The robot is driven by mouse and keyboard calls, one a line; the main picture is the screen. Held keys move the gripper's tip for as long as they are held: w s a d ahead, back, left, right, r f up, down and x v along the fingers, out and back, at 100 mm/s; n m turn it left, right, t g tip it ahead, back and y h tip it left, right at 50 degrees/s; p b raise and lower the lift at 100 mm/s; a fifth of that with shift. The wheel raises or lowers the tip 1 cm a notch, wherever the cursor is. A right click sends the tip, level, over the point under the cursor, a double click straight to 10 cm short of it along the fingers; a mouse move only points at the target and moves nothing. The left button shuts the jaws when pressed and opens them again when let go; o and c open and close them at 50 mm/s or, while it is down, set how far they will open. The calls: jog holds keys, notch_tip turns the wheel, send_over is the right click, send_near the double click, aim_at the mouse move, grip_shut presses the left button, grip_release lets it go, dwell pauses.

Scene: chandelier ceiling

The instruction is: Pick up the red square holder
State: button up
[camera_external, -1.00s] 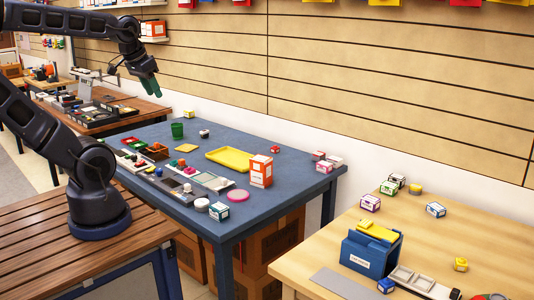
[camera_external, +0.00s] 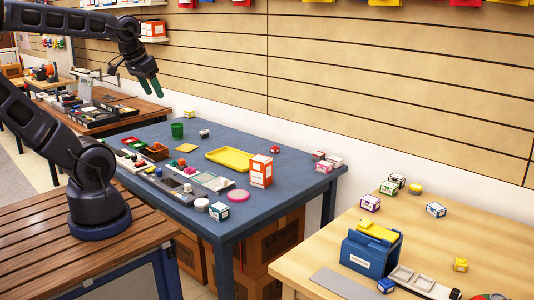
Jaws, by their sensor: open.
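A small red-rimmed square holder (camera_external: 130,141) appears to lie at the back left of the blue table, beside a brown compartment box. It is small in this view, so its details are hard to tell. My gripper (camera_external: 151,89) hangs in the air above and behind the table's left part, with its green-tipped fingers pointing down. The fingers are apart with nothing between them. It is well clear of the holder and touches nothing.
The blue table (camera_external: 185,215) carries a green cup (camera_external: 177,130), a yellow tray (camera_external: 230,160), an orange-and-white carton (camera_external: 261,171), a pink disc (camera_external: 238,195) and several small parts. A wooden table with a blue bin (camera_external: 369,257) stands at right. A slatted wall rises behind.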

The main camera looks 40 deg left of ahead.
jog(key=w+r+n, duration=0.2)
jog(key=w+r, duration=0.2)
jog(key=w, duration=0.4)
jog(key=n+g+h, duration=0.5)
jog(key=n+h, duration=0.1)
jog(key=n, duration=1)
send_over(275, 148)
jog(key=w+a, duration=0.1)
jog(key=a, duration=0.5)
notch_tip(275, 148, down, 33)
jog(key=x, duration=1)
jog(key=shift+d+f, duration=0.2)
jog(key=shift+f, duration=0.15)
jog(key=c, duration=1.1)
